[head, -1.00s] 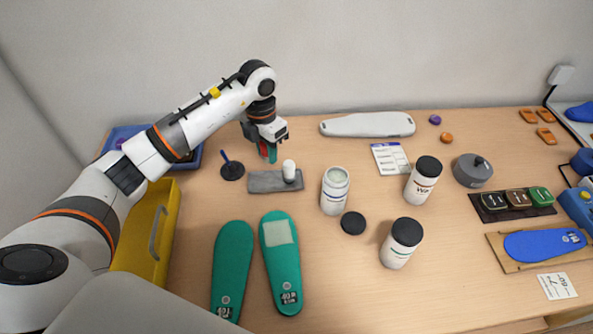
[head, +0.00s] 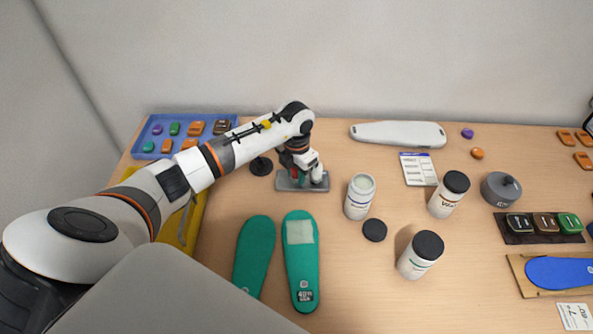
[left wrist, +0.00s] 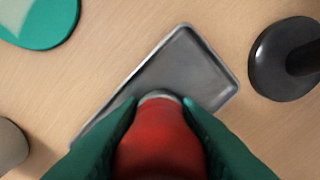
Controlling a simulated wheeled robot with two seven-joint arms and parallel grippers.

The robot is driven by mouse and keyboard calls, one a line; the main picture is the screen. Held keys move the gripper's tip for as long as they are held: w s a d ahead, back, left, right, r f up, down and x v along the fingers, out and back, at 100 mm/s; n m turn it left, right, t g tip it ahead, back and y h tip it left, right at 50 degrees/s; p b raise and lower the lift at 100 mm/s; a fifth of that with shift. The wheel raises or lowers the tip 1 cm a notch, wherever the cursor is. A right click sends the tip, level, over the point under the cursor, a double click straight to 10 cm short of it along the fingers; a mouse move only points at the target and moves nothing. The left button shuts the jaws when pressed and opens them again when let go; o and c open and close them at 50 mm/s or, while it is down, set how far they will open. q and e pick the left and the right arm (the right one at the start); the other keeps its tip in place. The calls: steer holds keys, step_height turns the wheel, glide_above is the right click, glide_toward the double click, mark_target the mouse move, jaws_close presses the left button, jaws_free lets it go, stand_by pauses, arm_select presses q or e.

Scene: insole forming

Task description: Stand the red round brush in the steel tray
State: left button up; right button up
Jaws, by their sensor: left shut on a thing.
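My left gripper (head: 297,177) is shut on the red round brush (left wrist: 160,145). In the left wrist view the red part is between two green fingers, with a pale metal band at its far end. A bit of red shows in the head view. The steel tray (left wrist: 190,70) is a shallow grey rectangle, below the brush in the wrist view. In the head view the tray (head: 284,184) is partly hidden behind the gripper. I cannot tell whether the brush touches it. My right gripper is not in view.
A black round-based stand (head: 261,166) is left of the tray. A white open jar (head: 359,198) is to its right, with a black lid (head: 374,230) nearby. Green insoles (head: 300,265) lie in front. A blue tray (head: 150,128) with several small pieces is back left.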

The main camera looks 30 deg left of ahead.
arm_select(q)
steer(key=shift+f, duration=0.15)
steer(key=o, duration=0.7)
steer(key=shift+r, duration=0.5)
step_height(320, 180, up, 12)
steer(key=b, duration=0.3)
steer(key=shift+f, duration=0.25)
steer(key=shift+f, duration=0.1)
